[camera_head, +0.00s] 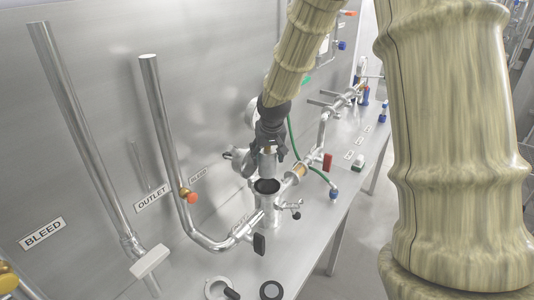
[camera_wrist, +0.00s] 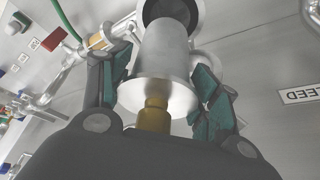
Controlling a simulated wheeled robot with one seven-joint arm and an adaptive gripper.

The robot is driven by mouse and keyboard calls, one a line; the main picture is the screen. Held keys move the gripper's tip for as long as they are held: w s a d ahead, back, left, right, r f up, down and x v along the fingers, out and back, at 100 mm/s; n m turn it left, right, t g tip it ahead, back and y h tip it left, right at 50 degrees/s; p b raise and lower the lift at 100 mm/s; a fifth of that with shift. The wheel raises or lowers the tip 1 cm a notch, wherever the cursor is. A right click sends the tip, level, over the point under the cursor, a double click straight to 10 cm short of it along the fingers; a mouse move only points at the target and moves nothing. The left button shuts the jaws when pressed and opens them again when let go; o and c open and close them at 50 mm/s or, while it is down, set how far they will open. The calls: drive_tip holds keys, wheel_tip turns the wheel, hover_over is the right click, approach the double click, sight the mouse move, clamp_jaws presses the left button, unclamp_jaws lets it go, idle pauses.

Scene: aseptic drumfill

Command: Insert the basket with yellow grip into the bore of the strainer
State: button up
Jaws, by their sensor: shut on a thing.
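My gripper (camera_wrist: 164,76) is shut on the basket (camera_wrist: 166,50), a grey metal cylinder with a yellow grip (camera_wrist: 153,115) at its near end. The teal finger pads lie on either side of it. In the head view my gripper (camera_head: 268,150) points down and the basket (camera_head: 269,162) hangs below it, over the strainer (camera_head: 266,208). The strainer's dark round bore (camera_head: 267,186) faces up, just under the basket. In the wrist view the dark bore (camera_wrist: 170,10) shows beyond the basket's far end, partly hidden by it. The basket looks outside the bore; the exact gap is unclear.
A metal pipe (camera_head: 165,140) labelled OUTLET stands left of the strainer. A valve with a black handle (camera_head: 259,244) is in front. A black ring (camera_head: 271,290) lies on the bench. A green hose (camera_head: 303,160) and a red-handled valve (camera_head: 327,161) are to the right.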

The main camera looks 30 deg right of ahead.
sight(267, 177)
drive_tip(key=shift+s+a, duration=0.1)
drive_tip(key=shift+f, duration=0.6)
drive_tip(key=shift+f+b, duration=0.95)
drive_tip(key=shift+f, duration=0.55)
wheel_tip(267, 177, down, 6)
drive_tip(key=b, duration=0.2)
idle(3.4)
drive_tip(key=o, duration=0.7)
drive_tip(key=shift+f, duration=0.1)
drive_tip(key=shift+o, duration=0.2)
drive_tip(key=shift+r+p, duration=0.45)
drive_tip(key=shift+r, duration=0.2)
clamp_jaws()
